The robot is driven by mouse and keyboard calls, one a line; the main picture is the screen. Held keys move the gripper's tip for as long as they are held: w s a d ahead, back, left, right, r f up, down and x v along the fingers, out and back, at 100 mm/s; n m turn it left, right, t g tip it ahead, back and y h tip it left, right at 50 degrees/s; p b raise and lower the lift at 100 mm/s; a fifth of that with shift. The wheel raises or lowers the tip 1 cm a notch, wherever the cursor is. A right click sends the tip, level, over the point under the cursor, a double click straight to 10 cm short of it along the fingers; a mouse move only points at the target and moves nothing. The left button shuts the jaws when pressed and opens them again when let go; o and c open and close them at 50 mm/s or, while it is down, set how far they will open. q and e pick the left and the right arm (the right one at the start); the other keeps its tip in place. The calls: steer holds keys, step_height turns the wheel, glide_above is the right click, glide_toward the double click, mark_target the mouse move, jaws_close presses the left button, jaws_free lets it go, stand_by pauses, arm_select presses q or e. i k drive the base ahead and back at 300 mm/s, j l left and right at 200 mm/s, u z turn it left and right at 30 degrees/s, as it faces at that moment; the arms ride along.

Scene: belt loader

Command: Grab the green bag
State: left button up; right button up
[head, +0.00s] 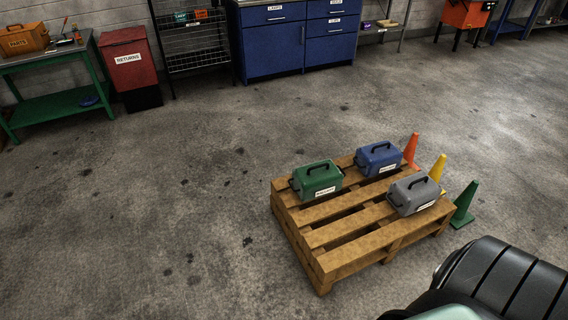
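The green bag (318,179) looks like a boxy green case with a black top handle and a white label. It stands on the left corner of a wooden pallet (352,260) on the floor. A blue case (378,158) stands behind it to the right, and a grey case (414,194) stands at the pallet's right side. Neither of my grippers is in view.
Orange (411,150), yellow (438,167) and green (464,205) cones line the pallet's right side. A black ribbed object (500,280) fills the lower right corner. The floor left of the pallet is clear. A workbench (50,62), red returns bin (128,62) and blue cabinets (272,42) stand along the wall.

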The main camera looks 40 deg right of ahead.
mark_target(312, 180)
steer(key=i+z, duration=0.15)
steer(key=i, duration=0.55)
steer(key=i+j+z, duration=0.15)
steer(key=i, duration=0.6)
steer(key=i+z, duration=0.35)
steer(key=z, duration=0.15)
steer(key=i+j+z, duration=0.15)
steer(key=i+z, duration=0.35)
steer(key=k, duration=0.1)
